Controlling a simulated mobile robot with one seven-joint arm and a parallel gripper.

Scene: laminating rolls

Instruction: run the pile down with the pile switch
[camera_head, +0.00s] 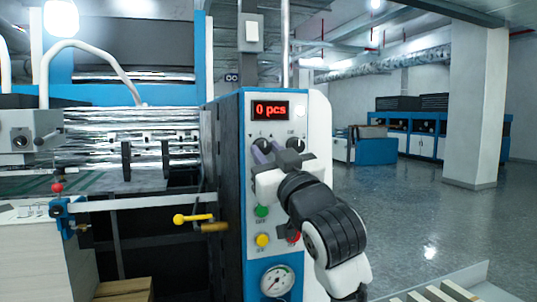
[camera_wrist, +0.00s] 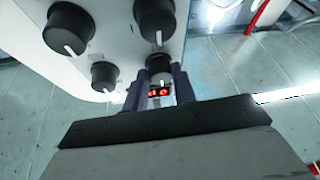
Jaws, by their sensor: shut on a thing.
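The control panel (camera_head: 246,192) stands upright in the middle of the head view, with a red display (camera_head: 270,110) reading "0 pcs". Just below the display is the pile switch (camera_head: 264,143), a small black knob with down and up arrows above it. My gripper (camera_head: 264,153) reaches it from the front and is shut on it. In the wrist view the two dark fingers of my gripper (camera_wrist: 160,86) are on either side of the pile switch (camera_wrist: 158,67). Its pointer is largely hidden there. My wrist and arm cover part of the lower panel.
Another black knob (camera_head: 294,144) sits close to the right of my gripper. Below are a green button (camera_head: 261,211), a yellow button (camera_head: 262,240), a partly hidden red button (camera_head: 294,237) and a gauge (camera_head: 277,281). Shiny rollers (camera_head: 90,125) are at left; the floor at right is open.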

